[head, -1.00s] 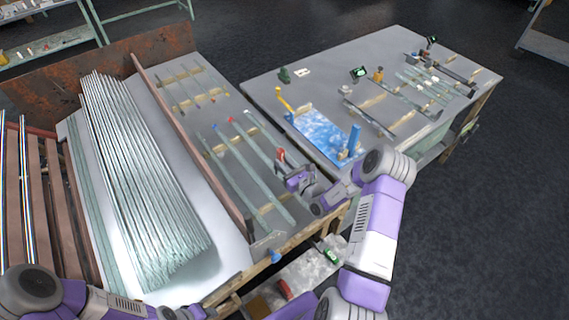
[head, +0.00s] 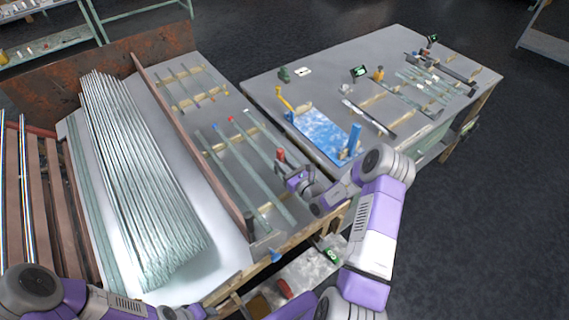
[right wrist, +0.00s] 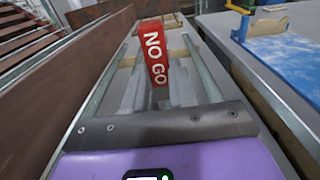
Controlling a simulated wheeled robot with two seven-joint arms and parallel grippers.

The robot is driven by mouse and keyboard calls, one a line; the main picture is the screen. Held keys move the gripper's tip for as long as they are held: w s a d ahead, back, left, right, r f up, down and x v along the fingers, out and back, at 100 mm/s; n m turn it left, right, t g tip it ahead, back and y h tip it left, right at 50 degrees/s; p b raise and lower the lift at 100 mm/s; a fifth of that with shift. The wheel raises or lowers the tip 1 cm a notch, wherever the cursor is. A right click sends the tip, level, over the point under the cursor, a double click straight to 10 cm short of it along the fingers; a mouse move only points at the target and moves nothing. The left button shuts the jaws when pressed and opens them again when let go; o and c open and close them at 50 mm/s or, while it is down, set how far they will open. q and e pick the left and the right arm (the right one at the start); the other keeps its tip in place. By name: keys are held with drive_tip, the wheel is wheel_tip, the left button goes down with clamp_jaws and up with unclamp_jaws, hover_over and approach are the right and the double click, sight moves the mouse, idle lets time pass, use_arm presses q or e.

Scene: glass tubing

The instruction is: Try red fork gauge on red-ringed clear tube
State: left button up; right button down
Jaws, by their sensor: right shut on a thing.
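My right gripper (head: 284,166) is shut on the red fork gauge (head: 280,154), held over the sloping rack of tubes. In the right wrist view the gauge (right wrist: 155,52) shows a red face with white "NO GO" letters; its fork prongs cannot be made out. A clear tube (right wrist: 203,70) lies right of it and another (right wrist: 105,85) left, both apart from its red face. In the head view a red mark (head: 230,119) shows at the far end of one clear tube; my gripper hides part of the nearer rack. Only part of my left arm shows at the bottom left, its fingers unclear.
A large bundle of glass tubes (head: 135,180) lies left of a rusty divider rail (head: 190,145). To the right, a table (head: 330,75) holds a blue-patterned board (head: 322,133) with yellow and blue uprights. A gap separates the benches.

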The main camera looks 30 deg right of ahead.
sight(284, 153)
drive_tip(key=shift+f+b, duration=0.4)
drive_tip(key=shift+f, duration=0.2)
idle(0.4)
drive_tip(key=shift+r, duration=0.1)
idle(0.9)
drive_tip(key=shift+r+p, duration=3.05)
drive_tip(key=shift+r, duration=0.4)
